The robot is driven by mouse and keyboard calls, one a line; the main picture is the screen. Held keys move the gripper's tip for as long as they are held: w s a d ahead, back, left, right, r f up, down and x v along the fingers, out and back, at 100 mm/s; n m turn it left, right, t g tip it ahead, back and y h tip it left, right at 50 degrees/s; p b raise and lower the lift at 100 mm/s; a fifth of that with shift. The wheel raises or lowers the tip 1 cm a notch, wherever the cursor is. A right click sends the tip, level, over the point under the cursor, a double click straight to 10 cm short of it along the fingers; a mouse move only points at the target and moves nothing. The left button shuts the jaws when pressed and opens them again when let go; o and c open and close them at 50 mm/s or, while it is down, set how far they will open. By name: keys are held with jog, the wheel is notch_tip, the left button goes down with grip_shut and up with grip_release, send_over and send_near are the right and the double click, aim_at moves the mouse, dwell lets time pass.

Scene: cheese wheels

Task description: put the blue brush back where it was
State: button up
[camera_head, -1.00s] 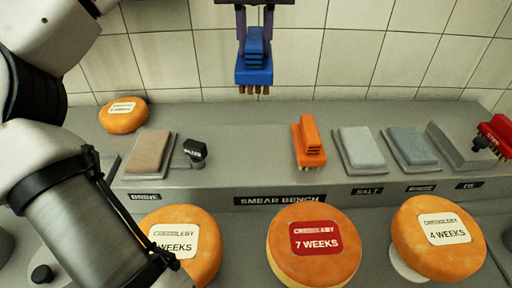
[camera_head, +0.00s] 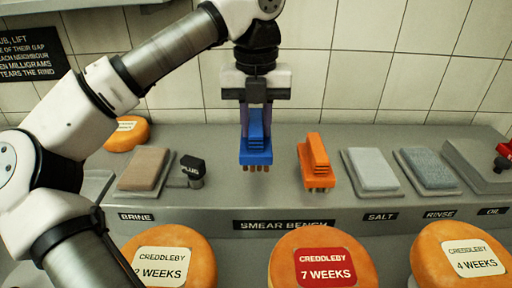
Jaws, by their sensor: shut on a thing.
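The blue brush (camera_head: 256,150) hangs upright, bristles down, at the middle of the picture. My gripper (camera_head: 257,112) is shut on its upper part from above. The brush is in front of the tiled wall, over or at the grey bench (camera_head: 230,199), left of the orange brush and apart from it. I cannot tell whether its bristles touch the bench top. The orange brush (camera_head: 316,162) stands on the bench, bristles down. A red brush (camera_head: 504,158) shows partly at the right edge.
A brown pad (camera_head: 144,168) and black plug (camera_head: 193,168) are left of the blue brush. Salt pad (camera_head: 371,168) and rinse pad (camera_head: 428,168) are to the right. Cheese wheels stand in front, including the 7 weeks wheel (camera_head: 313,245). Another cheese (camera_head: 127,134) sits at back left.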

aim_at(256, 121)
jog(key=shift+f, duration=2.75)
jog(key=shift+f, duration=0.2)
jog(key=o, duration=1)
jog(key=shift+c, duration=0.2)
jog(key=shift+r, duration=0.15)
notch_tip(256, 121, up, 12)
jog(key=shift+r, duration=0.1)
